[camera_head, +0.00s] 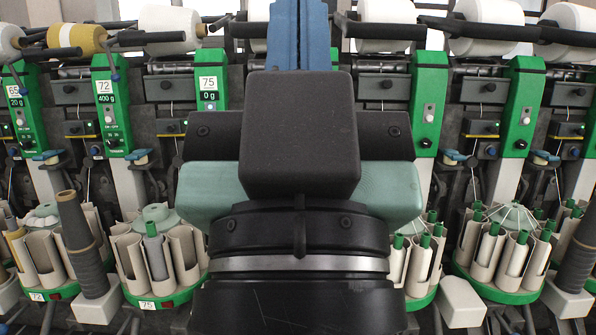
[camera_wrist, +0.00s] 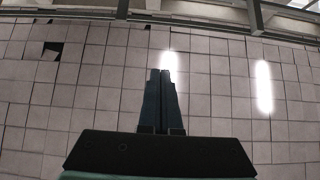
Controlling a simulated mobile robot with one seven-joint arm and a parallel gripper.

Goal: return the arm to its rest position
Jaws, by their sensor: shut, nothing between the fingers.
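My gripper (camera_wrist: 161,74) shows in the wrist view with its two dark fingers together and nothing between them. Tiled ceiling and bright light strips lie behind it in that view, so the fingers point upward. In the head view my wrist and the gripper's body fill the middle of the picture, and the blue fingers (camera_head: 298,35) rise to the top edge. My gripper is in front of the cone winder (camera_head: 430,105) and I see no contact with it. The middle of the machine is hidden behind my arm.
Green winding units (camera_head: 110,110) stand in a row across the machine. White cones (camera_head: 487,25) and a yellow cone (camera_head: 78,38) sit along the top. Round bobbin magazines (camera_head: 510,245) and dark posts (camera_head: 80,240) stand low on both sides. The ceiling (camera_wrist: 210,85) is clear above my fingers.

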